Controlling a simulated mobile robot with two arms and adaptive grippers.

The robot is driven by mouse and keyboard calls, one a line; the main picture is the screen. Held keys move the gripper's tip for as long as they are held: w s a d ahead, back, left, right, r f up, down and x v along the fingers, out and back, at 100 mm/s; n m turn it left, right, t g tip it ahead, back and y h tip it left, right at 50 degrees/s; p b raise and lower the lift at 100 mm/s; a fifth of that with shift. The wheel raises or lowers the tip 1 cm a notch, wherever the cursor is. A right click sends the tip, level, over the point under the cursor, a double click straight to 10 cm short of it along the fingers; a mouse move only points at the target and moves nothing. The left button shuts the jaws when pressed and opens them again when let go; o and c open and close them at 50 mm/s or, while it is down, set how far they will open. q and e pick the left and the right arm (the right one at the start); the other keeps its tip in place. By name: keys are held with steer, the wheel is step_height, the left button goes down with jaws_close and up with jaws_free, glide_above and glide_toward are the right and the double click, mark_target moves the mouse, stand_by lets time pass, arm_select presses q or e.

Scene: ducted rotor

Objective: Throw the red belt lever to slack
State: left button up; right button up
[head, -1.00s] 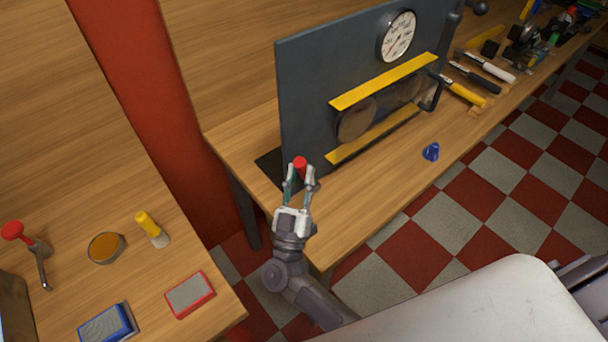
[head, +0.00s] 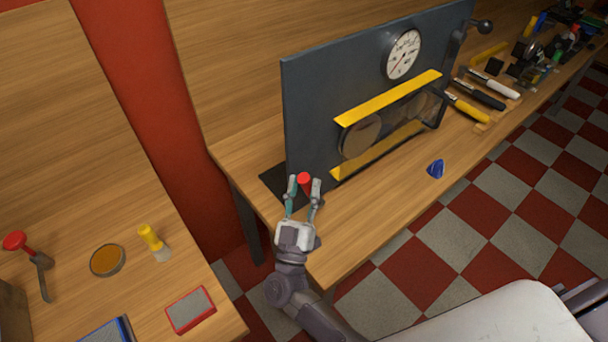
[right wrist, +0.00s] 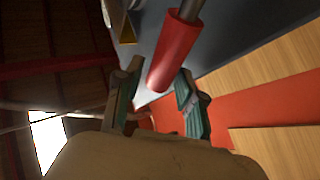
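The red belt lever (head: 304,179) sticks out near the lower left edge of the dark upright panel (head: 310,110). In the right wrist view its red grip (right wrist: 173,55) hangs from a grey rod, with its end between the fingertips. My right gripper (head: 304,186) is at the lever, one finger on each side of the grip. The fingers (right wrist: 158,97) stand apart, with a visible gap beside the grip on the left; whether the right finger touches it I cannot tell. My left gripper is not in view.
The panel carries a dial gauge (head: 404,54) and yellow guards (head: 390,98) around wheels. A blue cone-like piece (head: 436,169) and several hand tools (head: 480,92) lie on the bench. A side table at left holds a red-framed block (head: 190,310) and a yellow-topped item (head: 152,241).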

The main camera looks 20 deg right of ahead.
step_height(320, 180, up, 9)
steer(key=shift+f, duration=0.15)
steer(key=shift+f, duration=0.1)
stand_by(0.5)
